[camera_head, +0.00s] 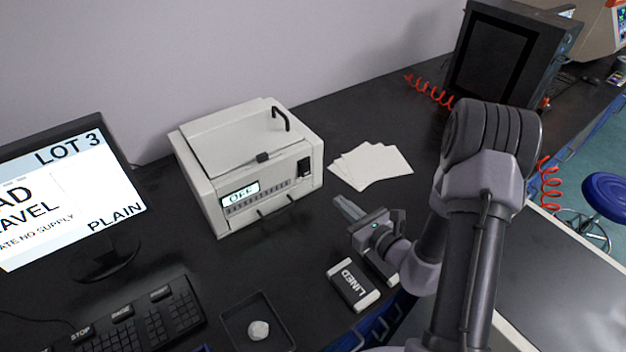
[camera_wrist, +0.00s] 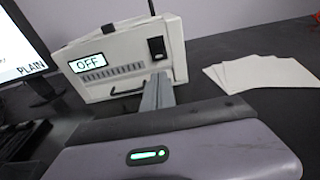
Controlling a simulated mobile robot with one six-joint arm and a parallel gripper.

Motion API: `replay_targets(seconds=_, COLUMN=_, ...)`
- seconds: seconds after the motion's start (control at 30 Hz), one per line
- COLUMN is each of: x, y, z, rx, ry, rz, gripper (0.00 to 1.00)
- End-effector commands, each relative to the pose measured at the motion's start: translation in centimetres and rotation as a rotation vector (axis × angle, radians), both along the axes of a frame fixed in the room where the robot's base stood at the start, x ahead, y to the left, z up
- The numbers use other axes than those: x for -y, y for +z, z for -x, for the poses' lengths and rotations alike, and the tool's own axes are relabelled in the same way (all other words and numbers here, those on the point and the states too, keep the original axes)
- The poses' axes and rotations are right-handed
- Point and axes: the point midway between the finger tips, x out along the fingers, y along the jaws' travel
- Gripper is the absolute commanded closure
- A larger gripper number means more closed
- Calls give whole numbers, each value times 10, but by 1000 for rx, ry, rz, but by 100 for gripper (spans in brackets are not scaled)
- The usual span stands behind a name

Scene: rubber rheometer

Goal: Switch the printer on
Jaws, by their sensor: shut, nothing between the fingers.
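The printer (camera_head: 262,150) is a cream box on the black bench, with a small display reading OFF (camera_head: 240,194) on its front. A black rocker switch (camera_head: 304,167) sits at the right of the front face. In the wrist view the display (camera_wrist: 87,63) also reads OFF, and the switch (camera_wrist: 157,48) is up ahead of the fingers. My gripper (camera_head: 343,206) is shut and empty, in front of the printer and to the right of it. Its fingers (camera_wrist: 157,92) point toward the printer's front, apart from the switch.
White sheets (camera_head: 372,165) lie right of the printer. A block marked LINED (camera_head: 352,285) and a black tray (camera_head: 240,321) with a pale lump (camera_head: 258,330) lie in front. A monitor (camera_head: 70,190) and keyboard (camera_head: 150,318) stand left. A dark machine (camera_head: 497,60) stands at the back right.

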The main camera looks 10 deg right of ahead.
Motion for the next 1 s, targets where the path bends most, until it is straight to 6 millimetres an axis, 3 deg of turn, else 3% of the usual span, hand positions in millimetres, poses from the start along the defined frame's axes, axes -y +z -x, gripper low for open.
replay_targets(seconds=0.53, x=-44, y=-17, z=-101, rx=3, ry=4, rz=0, gripper=100)
replay_targets(seconds=0.73, x=-49, y=-18, z=-117, rx=1, ry=2, rz=0, gripper=100)
replay_targets(seconds=1.0, x=-50, y=-17, z=-118, rx=1, ry=2, rz=-1, gripper=100)
